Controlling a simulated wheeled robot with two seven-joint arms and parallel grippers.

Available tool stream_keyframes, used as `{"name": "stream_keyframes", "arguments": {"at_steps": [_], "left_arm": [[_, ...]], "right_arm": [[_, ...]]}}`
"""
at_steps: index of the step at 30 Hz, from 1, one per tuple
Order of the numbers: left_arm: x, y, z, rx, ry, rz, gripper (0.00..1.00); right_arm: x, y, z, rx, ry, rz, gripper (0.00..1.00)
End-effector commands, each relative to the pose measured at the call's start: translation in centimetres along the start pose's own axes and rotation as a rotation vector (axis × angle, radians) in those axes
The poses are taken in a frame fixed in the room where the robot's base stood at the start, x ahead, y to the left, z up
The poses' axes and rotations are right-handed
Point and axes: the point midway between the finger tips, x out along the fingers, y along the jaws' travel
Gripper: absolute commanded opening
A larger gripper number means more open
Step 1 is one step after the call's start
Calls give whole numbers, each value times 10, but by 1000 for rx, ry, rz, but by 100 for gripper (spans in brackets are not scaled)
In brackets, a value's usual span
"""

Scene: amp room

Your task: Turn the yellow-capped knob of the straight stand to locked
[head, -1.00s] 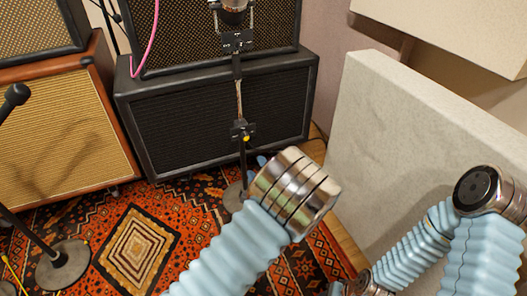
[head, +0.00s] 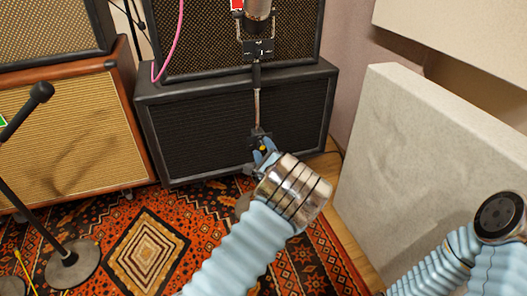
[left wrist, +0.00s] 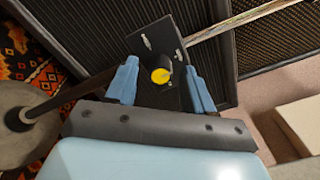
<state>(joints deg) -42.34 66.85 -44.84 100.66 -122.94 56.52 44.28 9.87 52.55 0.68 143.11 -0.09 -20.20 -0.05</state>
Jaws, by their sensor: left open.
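The straight stand (head: 257,105) rises in front of the black speaker cabinet, with a microphone (head: 258,10) at its top. Its yellow-capped knob (head: 263,148) sits low on the pole, on a black clamp block (left wrist: 172,50). The yellow cap (left wrist: 160,75) faces the left wrist camera. My left gripper (head: 264,153) is at the knob, with its blue fingers open. In the left wrist view, the knob lies between the two fingers (left wrist: 161,70), with a visible gap on each side. My right arm shows at the right of the head view, but its gripper is out of view.
Black speaker cabinets (head: 230,120) stand close behind the stand. A second microphone stand (head: 68,262) is at the left, on the patterned rug (head: 145,250). A brown cabinet (head: 65,135) is behind it. A pale panel (head: 430,160) stands at the right.

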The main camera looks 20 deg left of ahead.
Motion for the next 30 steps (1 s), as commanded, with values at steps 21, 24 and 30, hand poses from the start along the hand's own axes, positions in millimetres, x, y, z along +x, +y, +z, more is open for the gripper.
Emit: {"name": "stream_keyframes", "arguments": {"at_steps": [21,24,30], "left_arm": [[0,0,0,8,0,1,0],[0,-1,1,29,1,2,0],[0,-2,2,124,3,5,0]], "right_arm": [[-1,0,0,0,0,0,43],[-3,-1,0,0,-1,0,43],[-12,-4,0,-1,-3,0,43]]}}
